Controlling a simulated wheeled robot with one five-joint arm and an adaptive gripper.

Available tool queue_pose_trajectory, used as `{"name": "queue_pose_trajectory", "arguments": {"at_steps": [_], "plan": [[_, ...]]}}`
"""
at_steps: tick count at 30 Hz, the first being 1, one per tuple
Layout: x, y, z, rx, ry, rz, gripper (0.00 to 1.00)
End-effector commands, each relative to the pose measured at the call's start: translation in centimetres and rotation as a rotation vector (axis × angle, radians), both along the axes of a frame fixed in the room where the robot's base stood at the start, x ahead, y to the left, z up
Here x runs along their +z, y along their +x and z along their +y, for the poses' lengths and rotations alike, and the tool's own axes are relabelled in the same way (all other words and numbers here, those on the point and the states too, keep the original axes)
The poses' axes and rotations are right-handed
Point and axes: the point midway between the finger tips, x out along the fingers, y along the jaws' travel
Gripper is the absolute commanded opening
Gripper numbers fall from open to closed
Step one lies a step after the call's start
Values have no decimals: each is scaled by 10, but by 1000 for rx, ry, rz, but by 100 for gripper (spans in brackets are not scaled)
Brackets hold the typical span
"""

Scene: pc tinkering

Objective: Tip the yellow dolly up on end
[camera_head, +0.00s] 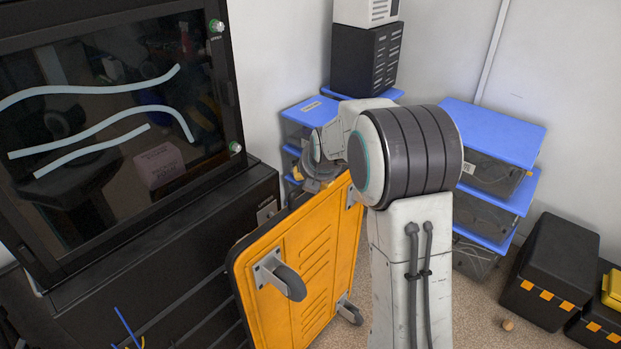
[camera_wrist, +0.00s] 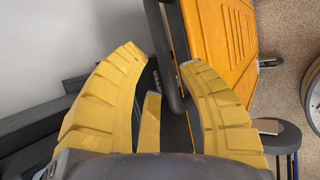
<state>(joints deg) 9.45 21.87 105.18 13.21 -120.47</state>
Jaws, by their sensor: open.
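The yellow dolly (camera_head: 318,245) stands steeply tilted on its edge beside the black cabinet in the head view. Its underside with castors faces the camera, and its lower end is cut off by the frame. In the wrist view, the dolly's yellow face (camera_wrist: 222,38) is at the upper right, with a black bar (camera_wrist: 163,55) along its edge. My gripper (camera_wrist: 160,57) is open, with the bar between its yellow fingertips in the picture. I cannot tell whether they touch it. In the head view my arm hides the fingers, near the dolly's top edge.
A black cabinet (camera_head: 226,206) with a dark glass-fronted unit (camera_head: 110,110) above it stands close on the left. Blue-lidded bins (camera_head: 492,133) stand behind and right of my arm. Black boxes (camera_head: 552,262) are at the right, with some free floor (camera_head: 478,310) before them.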

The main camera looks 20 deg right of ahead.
Motion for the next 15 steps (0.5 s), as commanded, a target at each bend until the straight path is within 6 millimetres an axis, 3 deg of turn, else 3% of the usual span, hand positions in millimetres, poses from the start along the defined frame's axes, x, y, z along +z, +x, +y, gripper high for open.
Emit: {"name": "queue_pose_trajectory", "arguments": {"at_steps": [6, 15], "plan": [[26, -20, 3, 0, -1, -4, 37], [42, -34, 6, 0, 0, -2, 37]]}}
